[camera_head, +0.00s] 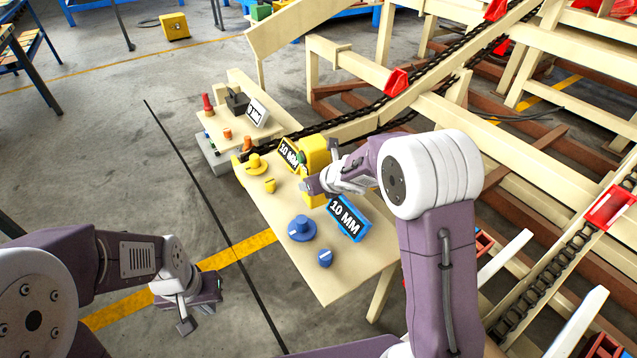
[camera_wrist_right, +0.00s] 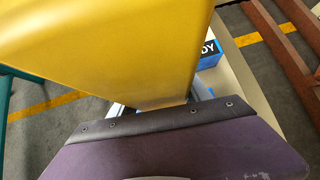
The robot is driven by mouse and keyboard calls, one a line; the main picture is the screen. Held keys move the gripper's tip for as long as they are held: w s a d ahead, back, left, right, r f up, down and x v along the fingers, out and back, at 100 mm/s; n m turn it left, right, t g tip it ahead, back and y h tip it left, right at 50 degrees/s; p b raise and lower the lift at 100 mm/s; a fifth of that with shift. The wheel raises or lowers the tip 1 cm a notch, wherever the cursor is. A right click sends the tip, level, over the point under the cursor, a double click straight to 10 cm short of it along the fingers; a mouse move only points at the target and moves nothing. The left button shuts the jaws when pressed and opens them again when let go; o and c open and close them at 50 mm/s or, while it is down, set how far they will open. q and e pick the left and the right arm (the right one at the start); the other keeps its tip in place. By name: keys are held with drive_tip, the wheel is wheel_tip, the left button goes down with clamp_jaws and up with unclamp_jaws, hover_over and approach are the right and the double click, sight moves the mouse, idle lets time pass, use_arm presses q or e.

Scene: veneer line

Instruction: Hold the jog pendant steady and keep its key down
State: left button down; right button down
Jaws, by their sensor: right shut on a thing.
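The jog pendant (camera_head: 315,150) is a yellow box above the cream control bench, partly hidden by my right gripper. A small green part (camera_head: 301,158) shows at its left side; I cannot tell whether this is the key or whether it is down. My right gripper (camera_head: 323,178) is shut on the pendant. In the right wrist view the pendant's yellow body (camera_wrist_right: 110,45) fills the upper left, above a dark finger edge. My left gripper (camera_head: 200,306) hangs over the floor left of the bench, apart from everything, its fingers apart and empty.
The bench (camera_head: 335,278) carries blue knobs (camera_head: 302,228), yellow knobs (camera_head: 256,164) and a blue-framed "10 MM" sign (camera_head: 346,218). Beams and chains of the veneer line (camera_head: 450,110) fill the right. The floor at left is open.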

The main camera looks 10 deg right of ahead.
drive_tip(key=shift+w+a+f+b, duration=0.4)
drive_tip(key=shift+a+f+b, duration=0.15)
drive_tip(key=shift+a+f, duration=0.1)
drive_tip(key=shift+w+a+f+b, duration=0.35)
drive_tip(key=shift+a+f+b, duration=0.15)
drive_tip(key=shift+f, duration=0.15)
drive_tip(key=shift+w+a+f+b, duration=0.6)
drive_tip(key=shift+w+a+f, duration=0.1)
drive_tip(key=shift+a+f, duration=0.4)
drive_tip(key=shift+w+a+f+b, duration=0.65)
drive_tip(key=shift+a+f, duration=0.45)
drive_tip(key=shift+w+a+f+b, duration=0.6)
drive_tip(key=shift+w+a+f, duration=0.1)
drive_tip(key=shift+a+f, duration=0.4)
drive_tip(key=shift+f+b, duration=0.35)
drive_tip(key=shift+b, duration=0.05)
drive_tip(key=shift+s+d+f, duration=0.1)
drive_tip(key=shift+s+f, duration=0.1)
idle(2.8)
